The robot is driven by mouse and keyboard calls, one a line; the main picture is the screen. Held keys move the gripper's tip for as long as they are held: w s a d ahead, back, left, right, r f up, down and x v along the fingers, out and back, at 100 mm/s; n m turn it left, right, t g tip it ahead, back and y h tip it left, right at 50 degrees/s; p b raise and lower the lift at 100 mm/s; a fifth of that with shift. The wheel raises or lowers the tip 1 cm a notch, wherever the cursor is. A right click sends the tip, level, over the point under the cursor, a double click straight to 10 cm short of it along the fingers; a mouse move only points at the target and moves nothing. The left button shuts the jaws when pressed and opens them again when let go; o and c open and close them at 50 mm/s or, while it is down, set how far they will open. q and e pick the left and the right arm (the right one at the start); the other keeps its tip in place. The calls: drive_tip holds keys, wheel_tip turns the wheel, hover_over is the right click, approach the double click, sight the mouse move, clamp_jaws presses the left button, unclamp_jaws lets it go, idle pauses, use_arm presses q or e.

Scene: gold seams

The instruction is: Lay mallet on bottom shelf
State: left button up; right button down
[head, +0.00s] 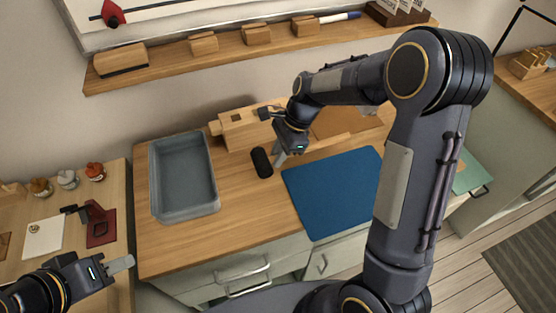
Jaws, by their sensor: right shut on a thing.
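A dark cylinder, which looks like the mallet's black head (262,162), is at the middle of the wooden worktop in the head view. My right gripper (279,157) reaches down right beside it and is shut on the mallet. The handle is mostly hidden by the fingers. I cannot tell whether the head touches the worktop. My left gripper (122,264) is at the lower left, away from the mallet; its fingers overlap, so its opening is unclear. A wooden wall shelf (225,54) runs along the back; I cannot tell whether it is the bottom shelf.
A grey tray (214,206) stands left of the mallet, and a blue mat (335,190) lies to its right. A wooden block (240,130) stands behind it. Small jars (68,179) and a red stand (100,222) are on the left table. My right arm crosses the right side.

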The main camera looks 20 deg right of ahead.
sight(278, 169)
drive_tip(key=shift+w+f, duration=0.3)
drive_tip(key=shift+f, duration=1.6)
drive_tip(key=shift+f, duration=0.1)
drive_tip(key=c, duration=1.4)
unclamp_jaws()
drive_tip(key=shift+o, duration=0.2)
